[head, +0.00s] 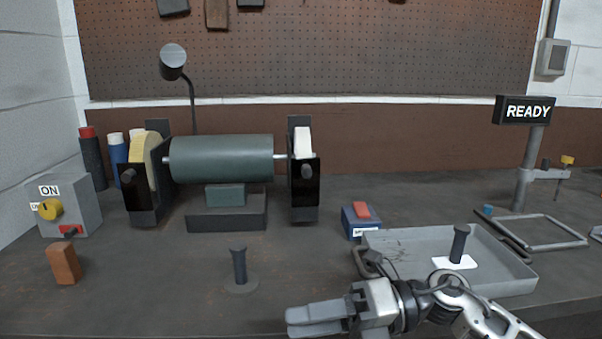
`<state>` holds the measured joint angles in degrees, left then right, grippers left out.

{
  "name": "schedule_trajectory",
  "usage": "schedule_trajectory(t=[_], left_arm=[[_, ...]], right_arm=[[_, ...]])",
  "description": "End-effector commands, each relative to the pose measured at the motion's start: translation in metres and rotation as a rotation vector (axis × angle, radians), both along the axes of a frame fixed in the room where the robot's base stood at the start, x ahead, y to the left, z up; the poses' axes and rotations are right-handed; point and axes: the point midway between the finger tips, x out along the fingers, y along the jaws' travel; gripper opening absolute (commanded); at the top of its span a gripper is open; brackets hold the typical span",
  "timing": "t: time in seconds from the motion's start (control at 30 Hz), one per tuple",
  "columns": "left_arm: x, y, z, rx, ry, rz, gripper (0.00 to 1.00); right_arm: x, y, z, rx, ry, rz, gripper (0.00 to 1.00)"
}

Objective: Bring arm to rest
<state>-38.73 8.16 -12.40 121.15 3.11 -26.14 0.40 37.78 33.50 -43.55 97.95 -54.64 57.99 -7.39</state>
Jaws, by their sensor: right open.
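My right arm (405,303) comes in from the lower right, over the front edge of the bench (160,300). Its gripper (291,321) points left, low in the picture. The gripper is open, with nothing visible in it. It is in front of a dark upright handle on a round base (239,265) and to the right of it. Its wrist is in front of the grey tray (400,243) and hides part of the tray's near left corner. My left gripper is not in view.
A bench grinder (222,158) stands at the back left, beside a switch box (80,205) marked ON. A dark handle (460,243) stands in the tray. A READY sign (528,110) is at the right.

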Motion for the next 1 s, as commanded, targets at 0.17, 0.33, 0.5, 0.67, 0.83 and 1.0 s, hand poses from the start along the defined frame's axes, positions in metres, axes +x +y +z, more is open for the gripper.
schedule_trajectory(t=[0.17, 0.33, 0.5, 0.67, 0.83, 1.0], left_arm=[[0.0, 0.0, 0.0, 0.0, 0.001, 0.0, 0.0], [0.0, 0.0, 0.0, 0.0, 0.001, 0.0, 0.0], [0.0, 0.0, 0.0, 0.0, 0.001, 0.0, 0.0], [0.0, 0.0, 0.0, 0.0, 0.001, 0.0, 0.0], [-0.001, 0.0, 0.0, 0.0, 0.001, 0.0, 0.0], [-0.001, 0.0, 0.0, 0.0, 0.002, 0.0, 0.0]], right_arm=[[0.004, 0.007, 0.005, 0.464, 0.49, -0.309, 0.51], [0.019, -0.037, -0.046, 0.76, 1.012, -0.671, 0.51], [-0.009, -0.09, -0.145, 0.929, 1.555, -1.057, 0.51], [-0.065, -0.118, -0.218, 0.973, 1.927, -1.321, 0.51], [-0.106, -0.129, -0.252, 0.973, 2.127, -1.459, 0.51], [-0.115, -0.13, -0.258, 0.969, 2.169, -1.486, 0.51]])
